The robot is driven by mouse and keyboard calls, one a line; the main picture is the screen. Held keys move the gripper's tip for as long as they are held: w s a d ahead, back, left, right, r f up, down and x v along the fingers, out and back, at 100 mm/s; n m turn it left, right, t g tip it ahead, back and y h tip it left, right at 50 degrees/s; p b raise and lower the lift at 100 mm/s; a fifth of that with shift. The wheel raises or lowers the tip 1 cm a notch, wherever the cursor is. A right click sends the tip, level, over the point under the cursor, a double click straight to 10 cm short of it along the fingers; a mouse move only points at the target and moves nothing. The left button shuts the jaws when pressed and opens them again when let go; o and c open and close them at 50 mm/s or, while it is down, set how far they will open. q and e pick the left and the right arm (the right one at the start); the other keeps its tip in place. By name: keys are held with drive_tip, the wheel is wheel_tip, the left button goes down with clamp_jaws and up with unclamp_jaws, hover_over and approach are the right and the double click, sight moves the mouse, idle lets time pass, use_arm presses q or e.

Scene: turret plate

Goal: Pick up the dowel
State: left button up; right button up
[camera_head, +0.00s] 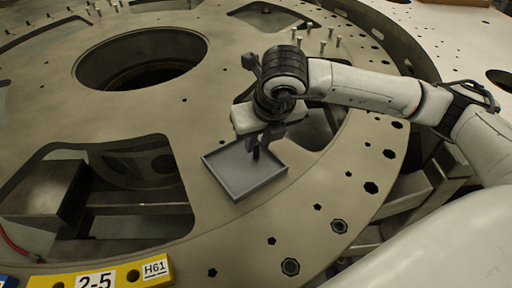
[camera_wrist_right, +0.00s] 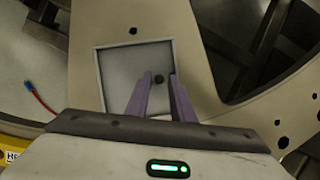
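The dowel (camera_wrist_right: 159,78) shows in the right wrist view as a small dark round end between the fingers, towards the right one. In the head view a short dark piece of it (camera_head: 256,153) shows at the fingertips, over the grey tray (camera_head: 241,191). The tray also shows in the right wrist view (camera_wrist_right: 120,62). My right gripper (camera_head: 260,146) points down over the tray. In the right wrist view its two fingers (camera_wrist_right: 157,80) are apart, with a gap to the left of the dowel. My left gripper is not in view.
The tray lies on the large turret plate (camera_head: 310,190), which has wide cut-outs and many holes. A yellow labelled block (camera_head: 125,275) is at the front left.

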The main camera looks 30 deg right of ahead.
sight(257, 144)
drive_tip(key=shift+x, duration=1.55)
drive_tip(key=shift+a, duration=0.1)
clamp_jaws()
drive_tip(key=shift+r, duration=0.1)
